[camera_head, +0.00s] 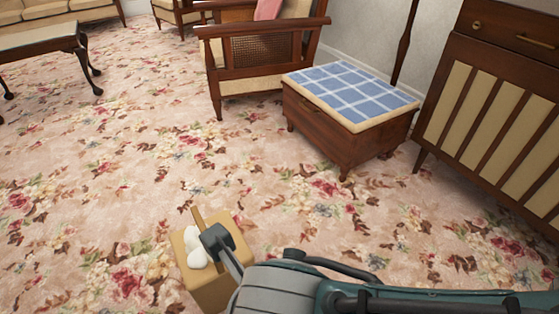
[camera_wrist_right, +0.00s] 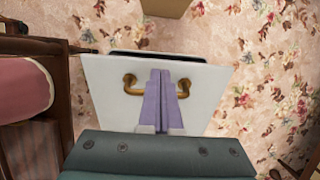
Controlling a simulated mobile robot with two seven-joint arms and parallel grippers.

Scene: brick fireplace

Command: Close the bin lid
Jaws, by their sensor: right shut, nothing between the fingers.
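In the right wrist view, a white panel (camera_wrist_right: 111,103) with a curved brass-coloured handle (camera_wrist_right: 130,85) lies right in front of my right gripper (camera_wrist_right: 162,72). It may be the bin or its lid, but I cannot tell which. A dark gap (camera_wrist_right: 125,53) shows along its far edge. My right gripper's purple fingers are shut and empty. They overlap the middle of the handle in the picture; whether they touch it is unclear. In the head view my right arm comes in from the lower right and its fingers are not clearly visible. My left gripper is not in view.
A wooden chest (camera_head: 333,141) with a blue checked top, an armchair (camera_head: 262,52) and a cabinet (camera_head: 495,105) stand farther off. Open carpet lies at left.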

